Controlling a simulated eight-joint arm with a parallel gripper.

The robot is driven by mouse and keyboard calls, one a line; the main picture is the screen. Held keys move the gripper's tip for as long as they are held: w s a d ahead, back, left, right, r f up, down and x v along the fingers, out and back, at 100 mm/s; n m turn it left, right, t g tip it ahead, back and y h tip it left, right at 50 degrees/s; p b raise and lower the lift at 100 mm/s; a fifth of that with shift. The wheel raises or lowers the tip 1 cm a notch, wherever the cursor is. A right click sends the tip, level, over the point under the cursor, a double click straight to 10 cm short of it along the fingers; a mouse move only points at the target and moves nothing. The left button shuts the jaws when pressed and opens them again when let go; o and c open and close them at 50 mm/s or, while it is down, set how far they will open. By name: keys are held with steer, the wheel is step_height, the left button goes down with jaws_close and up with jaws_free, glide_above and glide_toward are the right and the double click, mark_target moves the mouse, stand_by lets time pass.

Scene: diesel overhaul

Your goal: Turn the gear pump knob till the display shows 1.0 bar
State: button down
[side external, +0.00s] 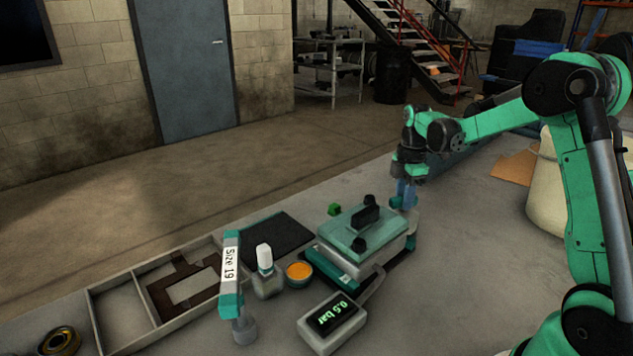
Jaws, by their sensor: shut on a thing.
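The display (332,316) is a small pale box at the front and reads 0.5 bar in green figures. The gear pump (362,240) appears to be the teal and grey block with black fittings on top, behind the display. My gripper (405,203) points down at the pump's right rear side. It is shut on what appears to be the gear pump knob, which is mostly hidden by the fingers. The knob's exact angle cannot be told.
Left of the pump are an orange-filled bowl (299,273), a white-capped bottle (266,275), an upright "Size 19" tool (231,275) and a divided tray (97,315). A dark mat (268,234) and small green block (334,209) lie behind. The bench right of the pump is fairly clear.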

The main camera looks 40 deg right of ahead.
steer(key=shift+m, duration=0.5)
steer(key=m, duration=0.3)
steer(key=shift+m, duration=0.7)
steer(key=m, duration=0.2)
steer(key=shift+m, duration=0.4)
steer(key=c, duration=0.7)
jaws_free()
steer(key=shift+r, duration=2.75)
